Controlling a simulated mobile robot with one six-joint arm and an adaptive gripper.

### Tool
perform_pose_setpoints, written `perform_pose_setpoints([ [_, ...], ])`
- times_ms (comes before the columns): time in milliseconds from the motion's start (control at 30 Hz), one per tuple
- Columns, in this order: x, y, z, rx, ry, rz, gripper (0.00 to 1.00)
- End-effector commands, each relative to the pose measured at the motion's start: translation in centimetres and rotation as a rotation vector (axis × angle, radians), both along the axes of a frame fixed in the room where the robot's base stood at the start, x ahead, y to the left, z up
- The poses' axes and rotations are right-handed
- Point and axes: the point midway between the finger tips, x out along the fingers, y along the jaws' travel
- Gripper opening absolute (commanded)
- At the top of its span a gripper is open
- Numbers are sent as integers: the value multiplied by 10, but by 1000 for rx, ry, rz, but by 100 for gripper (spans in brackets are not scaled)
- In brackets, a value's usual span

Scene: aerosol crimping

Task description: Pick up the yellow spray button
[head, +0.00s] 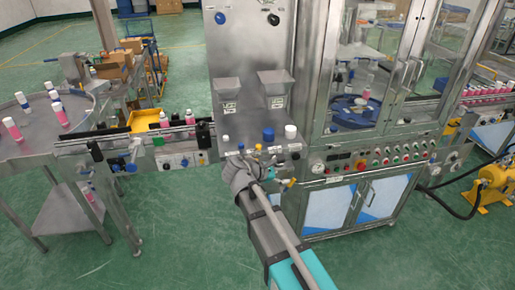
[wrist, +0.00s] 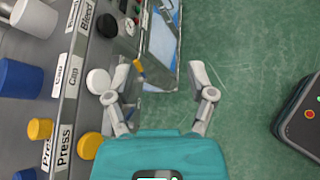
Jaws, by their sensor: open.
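A small yellow piece, which looks like the spray button (wrist: 40,128), sits on the grey metal shelf at the left of the wrist view, behind a "Press" label. A small yellow spot on the shelf edge in the head view (head: 258,147) appears to be the same piece. My gripper (wrist: 157,78) is open and empty in the wrist view. Its fingers are spread over the floor, in front of the shelf and to the right of the yellow piece, apart from it. In the head view my arm largely hides the gripper.
A larger yellow disc (wrist: 90,146) and a white disc (wrist: 98,82) stand out from the shelf's front face. A blue cap (wrist: 20,78) and a white cap (wrist: 35,18) stand on the shelf. A small yellow part (wrist: 139,68) shows beside the left finger. Green floor lies right.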

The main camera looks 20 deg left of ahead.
Motion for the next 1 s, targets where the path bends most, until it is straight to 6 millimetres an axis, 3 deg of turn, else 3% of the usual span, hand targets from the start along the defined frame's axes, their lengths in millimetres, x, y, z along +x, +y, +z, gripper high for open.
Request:
perform_pose_setpoints([
  [33, -2, 24, 5, -55, -5, 56, 71],
  [200, -16, 85, 26, -251, -25, 214, 71],
  [433, -40, 147, 48, -451, -55, 351, 71],
  [633, -49, 167, 56, -524, -68, 392, 71],
  [1000, -50, 168, 57, -529, -68, 395, 71],
])
